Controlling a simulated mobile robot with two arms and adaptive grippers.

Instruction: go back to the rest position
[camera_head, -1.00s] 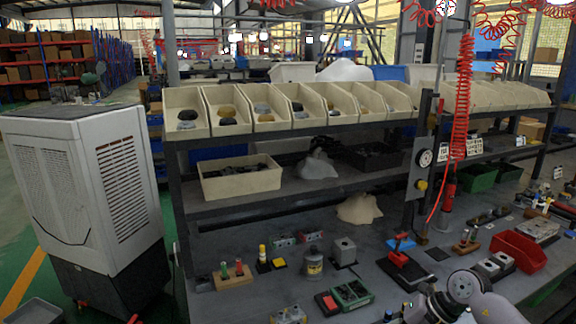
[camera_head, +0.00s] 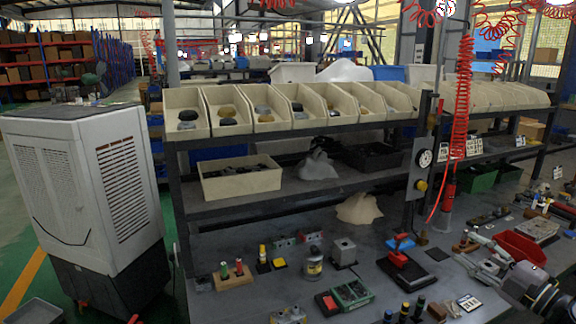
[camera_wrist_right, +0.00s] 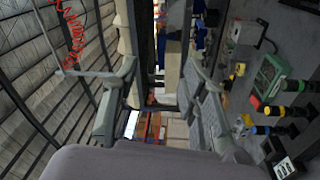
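My right gripper (camera_head: 467,250) is at the right of the head view, over the right part of the bench, pointing left. In the right wrist view its two fingers (camera_wrist_right: 158,75) stand wide apart with nothing between them. It is clear of the small parts on the bench. My left gripper is not in view. On the grey bench (camera_head: 300,297) are a green block (camera_head: 352,294), a grey cube block (camera_head: 344,251), a wooden base with red and green pegs (camera_head: 232,274), and several dark pegs with coloured tops (camera_head: 404,312).
A red bin (camera_head: 522,247) sits behind my right arm. A black plate with a red part (camera_head: 400,262) lies left of the gripper. Shelves of cream bins (camera_head: 240,182) stand at the back.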

